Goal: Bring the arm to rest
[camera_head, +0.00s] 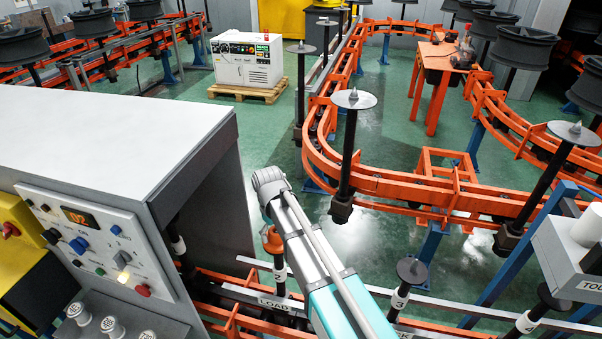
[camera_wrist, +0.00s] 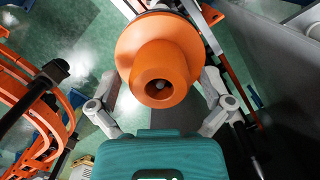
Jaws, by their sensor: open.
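My arm (camera_head: 318,265) reaches out over the rail from the bottom of the head view, with its grey joint (camera_head: 268,183) at the far end. My gripper (camera_wrist: 160,88) shows in the wrist view with its two grey fingers spread apart. An orange flared part with a round hole (camera_wrist: 160,62) lies between and beyond the fingers. I cannot tell whether they touch it. An orange piece (camera_head: 271,240) also shows beside my arm in the head view, above a dark spindle (camera_head: 280,272) by the LOAD label. My gripper is hidden in the head view.
A grey cabinet with a control panel (camera_head: 95,240) stands close at the left. An orange curved conveyor rail (camera_head: 400,188) with upright disc-topped spindles (camera_head: 354,99) runs behind my arm. Numbered spindles (camera_head: 398,298) stand at the front right. Green floor (camera_head: 240,140) is open behind the cabinet.

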